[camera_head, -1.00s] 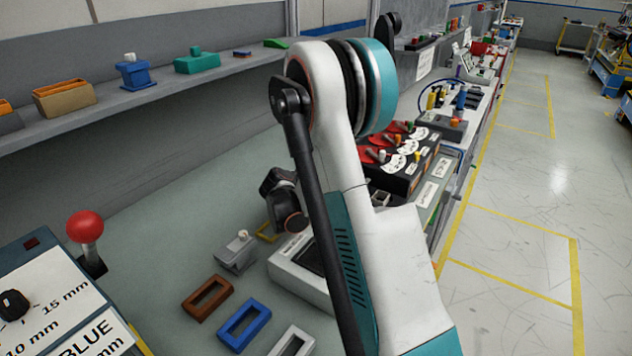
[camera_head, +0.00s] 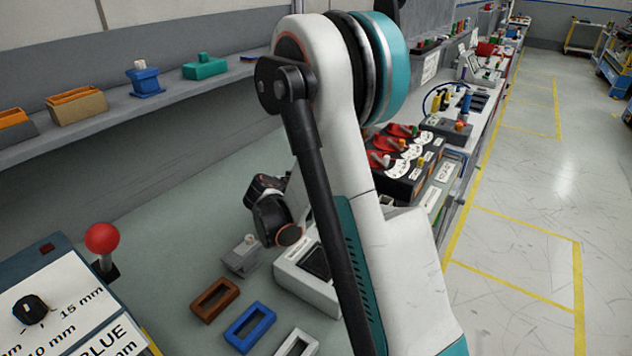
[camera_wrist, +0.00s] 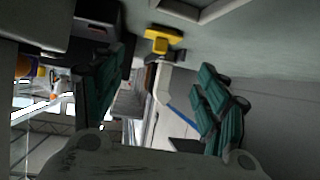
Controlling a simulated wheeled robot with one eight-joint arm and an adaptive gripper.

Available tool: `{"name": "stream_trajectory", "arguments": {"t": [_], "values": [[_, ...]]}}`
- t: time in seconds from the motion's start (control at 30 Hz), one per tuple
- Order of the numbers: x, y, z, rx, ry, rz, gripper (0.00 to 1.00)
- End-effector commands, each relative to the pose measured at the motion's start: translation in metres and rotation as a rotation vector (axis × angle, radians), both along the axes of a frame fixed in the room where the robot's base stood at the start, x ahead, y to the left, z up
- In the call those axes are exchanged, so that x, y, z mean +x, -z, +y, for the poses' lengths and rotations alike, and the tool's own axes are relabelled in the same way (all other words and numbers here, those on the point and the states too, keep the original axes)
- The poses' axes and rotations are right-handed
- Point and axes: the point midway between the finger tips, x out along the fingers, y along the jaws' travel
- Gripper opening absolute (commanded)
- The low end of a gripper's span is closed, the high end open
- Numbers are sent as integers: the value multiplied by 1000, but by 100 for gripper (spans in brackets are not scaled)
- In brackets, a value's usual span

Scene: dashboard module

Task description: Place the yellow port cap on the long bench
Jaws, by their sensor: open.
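A small yellow piece that looks like the yellow port cap (camera_wrist: 160,41) shows near the top of the wrist view, beside a grey-green surface. My gripper (camera_wrist: 163,75) has its teal fingers spread apart, with the yellow piece beyond the gap between them. Nothing is held. The long bench (camera_head: 175,235) is the grey-green worktop in the head view. My dark wrist is low over it, beside a grey block. The fingertips and the yellow piece are hidden in the head view.
A grey block (camera_head: 241,257), a pale box (camera_head: 305,285), and brown (camera_head: 215,300) and blue (camera_head: 250,327) frames lie near my wrist. A panel with a red knob (camera_head: 102,238) stands at left. A shelf (camera_head: 160,103) runs behind. The bench's left-middle is clear.

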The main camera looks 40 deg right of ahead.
Motion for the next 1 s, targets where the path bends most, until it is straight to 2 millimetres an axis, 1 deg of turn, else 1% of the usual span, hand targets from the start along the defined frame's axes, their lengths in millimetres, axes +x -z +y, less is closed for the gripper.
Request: {"name": "stream_trajectory", "arguments": {"t": [0.03,0.1,0.33,0.47,0.67,0.8,1.0], "values": [[-3,-6,7,0,-3,1,68],[-6,-10,14,-1,-2,1,68],[-14,-19,27,7,-12,11,68],[-23,-35,39,33,-61,58,68],[-53,-69,72,100,-203,169,68],[-80,-89,98,142,-315,237,68],[-123,-111,136,190,-487,316,68]]}}
